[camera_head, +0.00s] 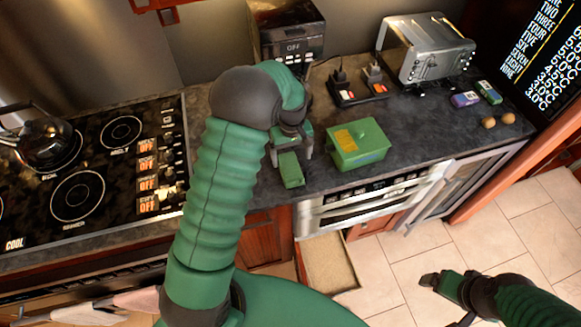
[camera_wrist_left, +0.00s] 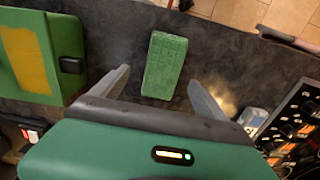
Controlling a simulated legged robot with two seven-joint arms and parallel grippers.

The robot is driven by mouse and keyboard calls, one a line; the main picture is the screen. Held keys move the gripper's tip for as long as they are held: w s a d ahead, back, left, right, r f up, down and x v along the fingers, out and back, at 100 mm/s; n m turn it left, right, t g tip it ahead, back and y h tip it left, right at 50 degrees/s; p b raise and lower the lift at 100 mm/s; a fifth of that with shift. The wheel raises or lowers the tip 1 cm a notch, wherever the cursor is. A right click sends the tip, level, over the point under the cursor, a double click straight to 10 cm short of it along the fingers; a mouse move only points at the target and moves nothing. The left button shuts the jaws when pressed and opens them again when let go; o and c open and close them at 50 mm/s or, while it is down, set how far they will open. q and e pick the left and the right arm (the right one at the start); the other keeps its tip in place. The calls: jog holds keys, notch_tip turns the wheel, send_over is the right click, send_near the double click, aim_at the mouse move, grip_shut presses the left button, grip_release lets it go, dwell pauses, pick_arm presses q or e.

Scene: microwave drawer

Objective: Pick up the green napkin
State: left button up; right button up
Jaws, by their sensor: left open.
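The green napkin (camera_head: 291,170), a flat green block, lies on the dark counter near its front edge. In the left wrist view the napkin (camera_wrist_left: 165,66) lies ahead, between the lines of my two spread fingers. My left gripper (camera_head: 289,149) is over the counter just behind the napkin, open and empty; its fingers also show in the left wrist view (camera_wrist_left: 160,82). I cannot tell its exact height above the counter. My right gripper (camera_head: 437,283) is low at the right, over the tiled floor, far from the napkin; its jaw state is unclear.
A green box with a yellow patch (camera_head: 371,139) stands just right of the napkin. Behind are a black appliance (camera_head: 288,27), plugs on a socket strip (camera_head: 343,91) and a toaster (camera_head: 432,52). The stove (camera_head: 105,165) is at left. An open drawer (camera_head: 330,268) is below the counter.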

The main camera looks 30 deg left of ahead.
aim_at(290, 166)
pick_arm(q)
jog(key=f, duration=0.1)
jog(key=f+p, duration=0.1)
jog(key=f, duration=0.2)
jog(key=shift+s+a+f+p, duration=0.15)
jog(key=shift+s+f+p, duration=0.2)
jog(key=shift+f+p, duration=0.05)
jog(key=shift+f, duration=0.25)
jog(key=shift+w+d, duration=0.15)
jog(key=shift+d, duration=0.05)
jog(key=shift+a, duration=0.2)
jog(key=c, duration=1.5)
